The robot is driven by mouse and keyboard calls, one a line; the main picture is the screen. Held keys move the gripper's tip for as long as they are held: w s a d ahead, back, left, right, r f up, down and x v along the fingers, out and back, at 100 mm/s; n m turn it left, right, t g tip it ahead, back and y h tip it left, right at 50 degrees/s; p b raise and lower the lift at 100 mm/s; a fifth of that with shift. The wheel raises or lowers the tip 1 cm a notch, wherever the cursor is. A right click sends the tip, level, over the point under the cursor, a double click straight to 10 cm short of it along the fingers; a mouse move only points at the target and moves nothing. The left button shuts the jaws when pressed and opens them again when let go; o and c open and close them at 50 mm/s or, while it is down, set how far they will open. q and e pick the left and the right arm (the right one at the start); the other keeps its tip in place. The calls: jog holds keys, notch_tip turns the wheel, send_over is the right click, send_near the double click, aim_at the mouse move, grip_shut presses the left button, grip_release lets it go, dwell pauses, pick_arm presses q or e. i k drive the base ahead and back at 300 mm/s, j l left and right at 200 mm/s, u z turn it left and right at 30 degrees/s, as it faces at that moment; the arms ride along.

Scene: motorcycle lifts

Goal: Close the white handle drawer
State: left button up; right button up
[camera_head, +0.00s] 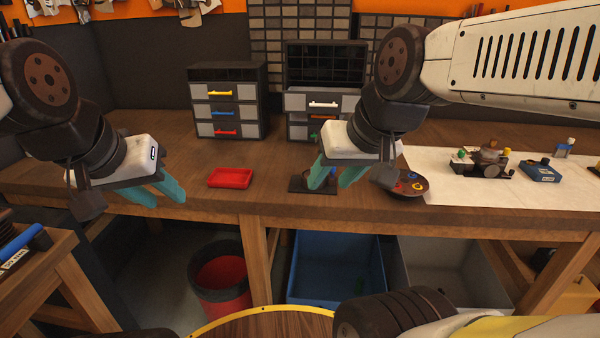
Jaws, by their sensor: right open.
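The white handle drawer (297,103) is the top drawer of the right-hand dark cabinet (325,46) at the back of the workbench. It sticks out past the cabinet front, with its white handle (323,104) facing me. My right gripper (335,186) is in front of and below this drawer, open and empty, with its teal fingers pointing down over the bench. My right arm hides part of the cabinet's right side. My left gripper (166,202) is at the left over the bench's front edge. Its fingers are apart and empty.
A second cabinet (227,88) with yellow, blue and red handles stands left of it. A red tray (230,178) lies between my grippers. A dark flat object (297,184) and a round brown dish (407,188) lie near my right gripper. A white sheet (455,190) holds parts.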

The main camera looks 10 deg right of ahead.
aim_at(299, 99)
jog(key=i+l, duration=0.1)
jog(key=l, duration=0.35)
jog(key=i+l, duration=0.1)
jog(key=l, duration=0.35)
jog(key=i+l, duration=0.1)
jog(key=l, duration=0.35)
jog(key=u, duration=0.05)
